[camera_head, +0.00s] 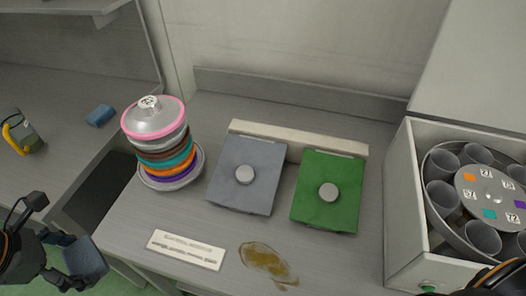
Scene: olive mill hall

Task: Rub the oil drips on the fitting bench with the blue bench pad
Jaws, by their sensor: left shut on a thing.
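The oil drips (262,257) form a brown-yellow smear near the front edge of the grey fitting bench (330,262), with a smaller spot at its lower right. My left gripper (68,252) is at the lower left, in front of and left of the bench. It is shut on a blue-grey pad (86,258), which is held apart from the drips. Part of my right arm shows at the lower right corner; its gripper fingers are out of view.
A stack of colored rings under a pink-rimmed lid (154,120), a grey box (247,174), a green box (328,191) and a label plate (186,250) are on the bench. A cup carousel (483,200) stands right. A blue block (101,115) and mug (22,132) are left.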

